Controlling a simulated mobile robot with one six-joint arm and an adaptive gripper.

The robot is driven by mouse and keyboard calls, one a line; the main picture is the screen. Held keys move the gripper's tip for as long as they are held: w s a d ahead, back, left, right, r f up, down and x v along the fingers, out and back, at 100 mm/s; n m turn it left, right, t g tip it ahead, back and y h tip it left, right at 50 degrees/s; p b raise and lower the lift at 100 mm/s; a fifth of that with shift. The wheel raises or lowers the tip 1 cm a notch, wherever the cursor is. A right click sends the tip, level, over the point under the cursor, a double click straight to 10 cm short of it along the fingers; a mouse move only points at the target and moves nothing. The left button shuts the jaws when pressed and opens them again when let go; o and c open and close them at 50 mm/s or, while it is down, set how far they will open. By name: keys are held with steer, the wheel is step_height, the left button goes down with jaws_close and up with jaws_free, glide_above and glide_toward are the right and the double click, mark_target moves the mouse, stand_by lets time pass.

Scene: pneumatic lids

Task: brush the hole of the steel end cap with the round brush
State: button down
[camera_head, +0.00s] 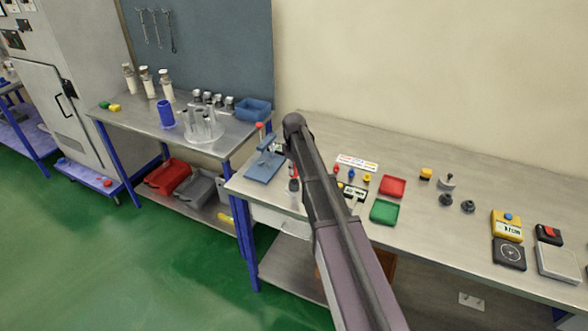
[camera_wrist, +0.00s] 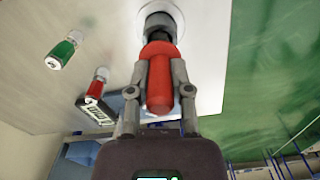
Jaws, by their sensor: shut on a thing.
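In the wrist view my gripper (camera_wrist: 159,72) is shut on the red handle of the round brush (camera_wrist: 159,92). The brush's dark head end (camera_wrist: 158,34) points away from me, toward the top of the picture. It meets a round grey metal part that looks like the steel end cap (camera_wrist: 176,14). The dark end overlaps the cap's opening; I cannot tell how deep it reaches. In the head view my arm hides most of my gripper and this spot.
In the head view a blue press-like stand (camera_head: 265,165) is left of my arm. Red (camera_head: 392,186) and green (camera_head: 384,211) trays lie right of it.

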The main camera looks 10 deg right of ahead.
steer(key=shift+r, duration=0.1)
steer(key=shift+r+p, duration=0.95)
steer(key=shift+p, duration=0.05)
steer(key=shift+f, duration=0.2)
steer(key=shift+f+b, duration=0.85)
steer(key=shift+b, duration=0.2)
steer(key=shift+r, duration=0.2)
steer(key=shift+r+p, duration=0.85)
steer(key=shift+p, duration=0.2)
steer(key=shift+f, duration=0.2)
steer(key=shift+f+b, duration=0.85)
steer(key=shift+b, duration=0.2)
steer(key=shift+r, duration=0.2)
